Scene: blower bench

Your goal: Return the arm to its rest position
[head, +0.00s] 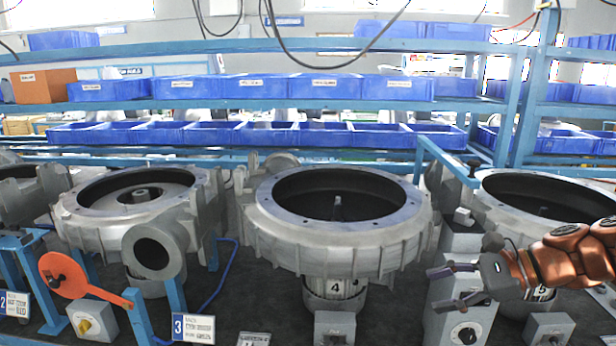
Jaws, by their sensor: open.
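My gripper (449,287) is at the lower right, at the end of my orange-brown arm that enters from the right edge. Its two dark fingers point left and stand apart with nothing between them. It is in front of the gap between the middle blower housing (338,250) and the right blower housing (545,200), near a grey control box (462,322) with a dark knob. The arm covers part of the right housing. I cannot tell whether the fingers touch the box.
A left blower housing (85,220) has a round outlet facing me. An orange paddle-shaped part (68,275) stands before it. Number signs (193,328) and small knob boxes (335,328) line the front. Blue racks with bins (210,134) fill the back. Cables hang from above.

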